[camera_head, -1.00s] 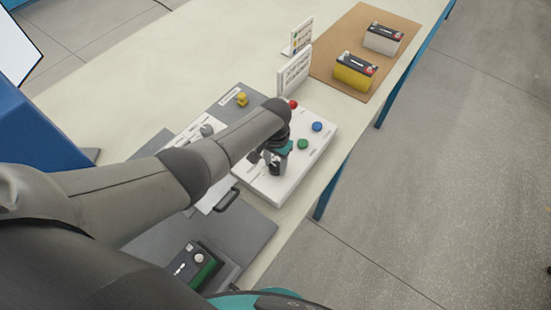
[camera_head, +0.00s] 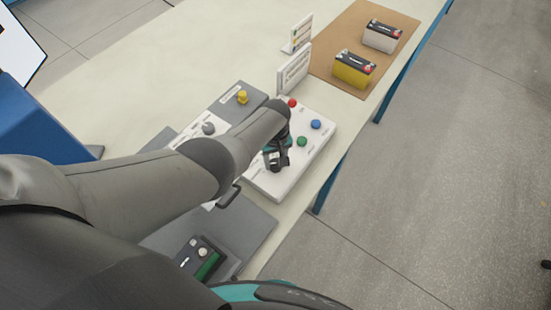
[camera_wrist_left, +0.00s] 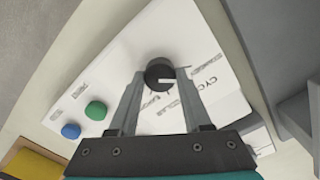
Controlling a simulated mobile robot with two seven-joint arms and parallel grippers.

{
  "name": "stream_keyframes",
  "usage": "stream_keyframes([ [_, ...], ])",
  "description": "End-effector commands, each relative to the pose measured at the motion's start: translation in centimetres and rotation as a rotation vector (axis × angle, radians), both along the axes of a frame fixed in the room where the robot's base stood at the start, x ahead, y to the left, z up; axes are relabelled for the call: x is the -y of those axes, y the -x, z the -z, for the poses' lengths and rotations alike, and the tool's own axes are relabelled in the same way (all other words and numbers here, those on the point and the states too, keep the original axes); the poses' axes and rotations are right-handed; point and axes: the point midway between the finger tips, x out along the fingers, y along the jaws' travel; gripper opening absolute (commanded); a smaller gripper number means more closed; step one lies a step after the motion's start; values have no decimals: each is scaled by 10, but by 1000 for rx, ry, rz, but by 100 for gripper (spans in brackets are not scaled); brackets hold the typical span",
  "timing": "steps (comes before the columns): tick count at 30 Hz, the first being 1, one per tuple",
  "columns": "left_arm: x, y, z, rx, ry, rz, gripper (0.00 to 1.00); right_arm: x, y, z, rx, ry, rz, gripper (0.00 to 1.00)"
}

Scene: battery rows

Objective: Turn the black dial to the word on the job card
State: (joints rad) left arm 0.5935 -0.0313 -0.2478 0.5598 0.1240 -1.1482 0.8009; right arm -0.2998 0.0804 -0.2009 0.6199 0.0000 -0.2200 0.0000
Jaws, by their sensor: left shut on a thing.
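The black dial (camera_wrist_left: 159,72) sits on a white panel (camera_head: 318,152), between the fingertips of my left gripper (camera_wrist_left: 160,76) in the left wrist view. The gripper is shut on it. A white line on the dial points to the right in that view, toward printed words that are partly hidden by a finger. A white card (camera_head: 294,68) with print too small to read stands behind the panel. My right gripper is out of view.
Red (camera_head: 292,102), blue (camera_head: 316,124) and green (camera_head: 302,141) buttons are on the panel. A yellow knob (camera_head: 242,97) and a grey knob (camera_head: 208,128) are on neighbouring panels. Yellow (camera_head: 353,70) and white (camera_head: 382,36) batteries stand on a brown mat (camera_head: 341,28).

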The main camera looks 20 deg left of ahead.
Motion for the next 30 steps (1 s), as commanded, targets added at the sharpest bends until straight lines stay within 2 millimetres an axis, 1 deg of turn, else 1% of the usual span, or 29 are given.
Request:
stream_keyframes([
  [6, 1, -1, -1, 2, 1, -124, 0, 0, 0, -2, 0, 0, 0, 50],
  [12, 0, -2, -1, 3, 0, -190, 0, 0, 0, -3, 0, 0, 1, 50],
  [29, -1, -2, -1, 4, -1, -218, 0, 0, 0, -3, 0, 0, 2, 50],
  [30, -1, -2, -1, 4, -1, -218, 52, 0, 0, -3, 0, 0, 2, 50],
])
